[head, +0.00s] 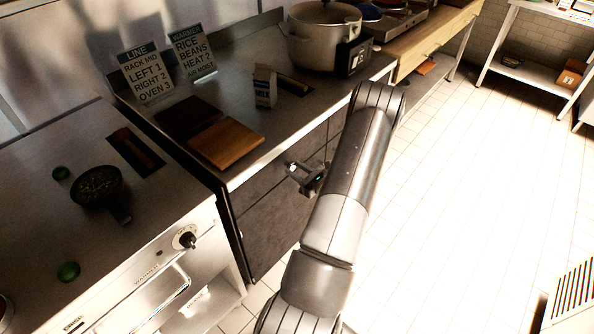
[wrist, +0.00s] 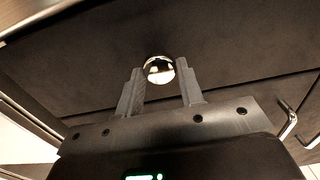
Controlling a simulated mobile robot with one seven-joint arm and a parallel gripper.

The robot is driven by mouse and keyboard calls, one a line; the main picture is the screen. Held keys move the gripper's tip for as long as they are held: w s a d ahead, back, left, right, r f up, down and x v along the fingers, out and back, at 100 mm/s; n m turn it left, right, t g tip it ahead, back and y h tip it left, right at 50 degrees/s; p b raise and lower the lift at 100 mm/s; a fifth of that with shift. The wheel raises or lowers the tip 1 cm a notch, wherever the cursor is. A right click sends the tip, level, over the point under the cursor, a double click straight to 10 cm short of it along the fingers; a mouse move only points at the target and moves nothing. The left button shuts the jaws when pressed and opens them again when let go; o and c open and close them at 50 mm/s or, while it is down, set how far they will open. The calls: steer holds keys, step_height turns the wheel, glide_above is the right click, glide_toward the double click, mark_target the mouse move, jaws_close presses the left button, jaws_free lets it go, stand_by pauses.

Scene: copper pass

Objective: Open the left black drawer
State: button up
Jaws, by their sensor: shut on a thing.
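The left black drawer (head: 262,187) is a dark panel under the steel counter, near its left end. It looks closed or nearly so; I cannot tell if there is a small gap. In the wrist view its dark front (wrist: 85,65) fills the upper part. A round shiny knob (wrist: 159,65) sits on that front. My gripper (wrist: 160,77) has one finger on each side of the knob and is shut on it. In the head view my gripper (head: 297,172) is at the drawer front, and the knob is hidden there.
A dark lower panel (head: 272,235) is below the drawer. A metal bar handle (wrist: 289,125) shows at right in the wrist view. A brown board (head: 226,146), a carton (head: 264,86) and a large pot (head: 322,38) stand on the counter. The tiled floor at right is clear.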

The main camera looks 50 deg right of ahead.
jaws_close()
steer(key=shift+s, duration=0.15)
steer(key=s, duration=4)
steer(key=shift+s, duration=0.3)
steer(key=o, duration=1.1)
jaws_free()
steer(key=s, duration=1)
steer(key=shift+s, duration=0.4)
